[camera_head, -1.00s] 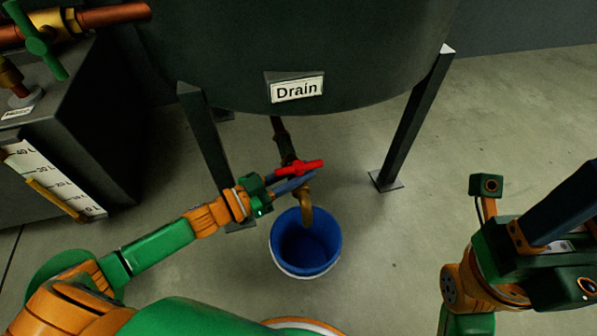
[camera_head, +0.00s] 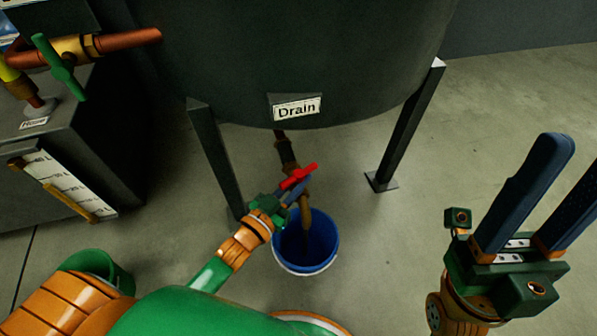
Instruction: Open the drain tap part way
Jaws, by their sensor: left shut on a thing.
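The drain tap's red handle (camera_head: 299,176) sits on the pipe below the tank, tilted up to the right. My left gripper (camera_head: 295,188) is shut on the red handle, its blue fingers partly hiding the tap. The brass spout (camera_head: 305,203) hangs over the blue bucket (camera_head: 323,232). A brownish strand, like running liquid, reaches from the spout down into the bucket. My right gripper (camera_head: 566,170) is open and empty at the right, fingers pointing up, well apart from the tap.
The dark tank with its Drain label (camera_head: 297,107) stands on legs (camera_head: 405,130) either side of the tap. At left, a dark box carries a level scale (camera_head: 65,188) and a green-handled valve (camera_head: 60,66). The floor to the right is clear.

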